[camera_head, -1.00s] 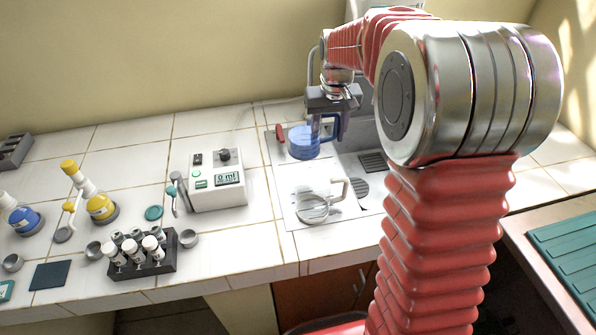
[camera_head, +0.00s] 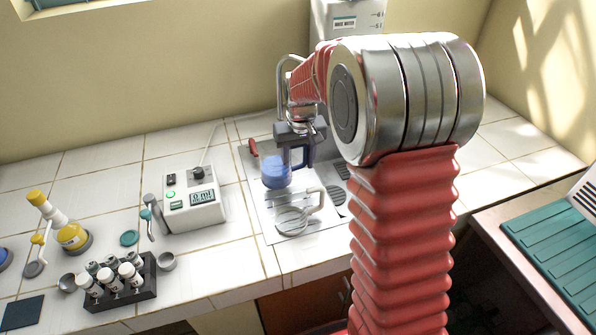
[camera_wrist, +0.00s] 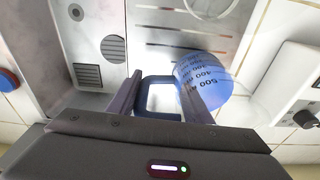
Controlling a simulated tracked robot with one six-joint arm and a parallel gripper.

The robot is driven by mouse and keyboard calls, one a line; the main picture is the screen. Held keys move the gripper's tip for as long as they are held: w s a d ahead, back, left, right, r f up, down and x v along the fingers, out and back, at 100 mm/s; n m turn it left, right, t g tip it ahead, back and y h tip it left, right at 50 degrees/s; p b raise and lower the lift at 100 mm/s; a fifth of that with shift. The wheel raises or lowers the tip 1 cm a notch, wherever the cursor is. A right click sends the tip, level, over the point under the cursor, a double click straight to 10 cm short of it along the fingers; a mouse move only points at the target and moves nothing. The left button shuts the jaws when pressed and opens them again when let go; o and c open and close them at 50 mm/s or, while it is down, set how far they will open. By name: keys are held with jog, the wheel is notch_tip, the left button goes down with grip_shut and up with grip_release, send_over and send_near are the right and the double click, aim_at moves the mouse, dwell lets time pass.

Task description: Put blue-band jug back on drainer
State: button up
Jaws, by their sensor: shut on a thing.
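The blue-band jug (camera_head: 276,172) is a see-through blue measuring jug with a dark blue handle. It is upright over the back left of the steel sink board. I cannot tell whether its base touches it. My gripper (camera_head: 298,155) is shut on the jug's handle, which shows between the fingers in the wrist view (camera_wrist: 160,97). The jug's body with printed marks (camera_wrist: 208,82) lies to the right of them. A teal ribbed mat (camera_head: 560,245) lies at the right; I cannot tell which is the drainer.
A clear jug (camera_head: 291,221) stands on the front of the steel board. A white device with a display (camera_head: 193,200) stands to the left. A dark rack of vials (camera_head: 120,287) and yellow-capped bottle (camera_head: 72,237) are farther left. A red object (camera_head: 253,148) lies behind.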

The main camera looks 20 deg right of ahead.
aim_at(284, 161)
jog(key=shift+f, duration=1.8)
jog(key=shift+f, duration=0.1)
jog(key=o, duration=1.6)
jog(key=shift+c, duration=0.2)
notch_tip(284, 161, up, 12)
jog(key=s, duration=0.1)
jog(key=shift+s, duration=0.35)
